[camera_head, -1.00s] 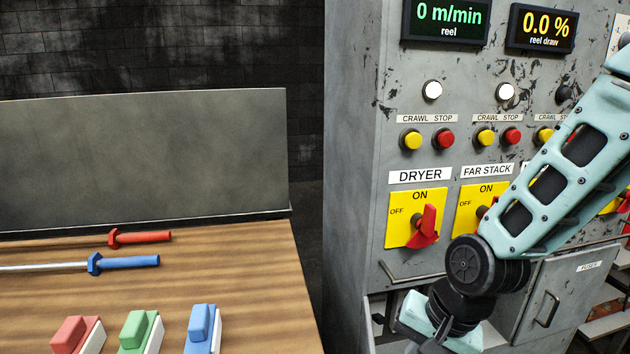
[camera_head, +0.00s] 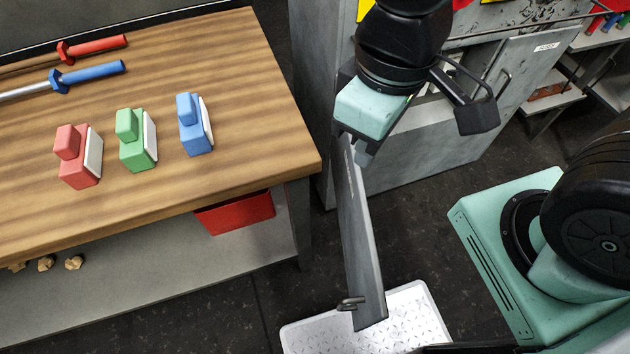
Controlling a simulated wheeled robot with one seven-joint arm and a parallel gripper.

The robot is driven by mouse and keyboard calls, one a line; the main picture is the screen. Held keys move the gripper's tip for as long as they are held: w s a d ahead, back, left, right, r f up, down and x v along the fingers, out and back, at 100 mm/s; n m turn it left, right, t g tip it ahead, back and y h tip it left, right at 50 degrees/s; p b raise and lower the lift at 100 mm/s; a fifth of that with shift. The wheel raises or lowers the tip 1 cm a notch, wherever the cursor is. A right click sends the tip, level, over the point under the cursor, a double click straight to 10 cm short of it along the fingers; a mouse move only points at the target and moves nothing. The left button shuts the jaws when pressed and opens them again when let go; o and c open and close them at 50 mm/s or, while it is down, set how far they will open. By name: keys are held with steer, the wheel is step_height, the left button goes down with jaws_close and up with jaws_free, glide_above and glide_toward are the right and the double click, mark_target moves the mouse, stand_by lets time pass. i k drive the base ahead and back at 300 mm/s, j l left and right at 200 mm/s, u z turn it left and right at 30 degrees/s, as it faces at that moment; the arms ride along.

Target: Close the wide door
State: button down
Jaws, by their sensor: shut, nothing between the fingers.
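The wide door, a grey metal panel (camera_head: 362,245), stands swung far out from the grey cabinet (camera_head: 415,150), seen nearly edge-on. Its handle (camera_head: 350,303) is near the outer end, low in the view. My gripper (camera_head: 361,153) points down at the top of this door, near its cabinet end. The fingers are shut and empty. They overlap the door's top edge in the picture; I cannot tell whether they touch it. The cabinet opening behind is partly hidden by my wrist.
A smaller door labelled FUSES (camera_head: 525,75) stands ajar on the right. A wooden bench (camera_head: 240,110) with red, green (camera_head: 137,140) and blue blocks is at left. A red bin (camera_head: 235,213) is under it. A white textured plate (camera_head: 410,320) lies on the floor below the door's outer end.

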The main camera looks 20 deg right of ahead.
mark_target(368, 301)
steer(key=k+j+u, duration=0.2)
steer(key=u, duration=0.2)
steer(key=k+j+u, duration=0.55)
steer(key=u, duration=0.2)
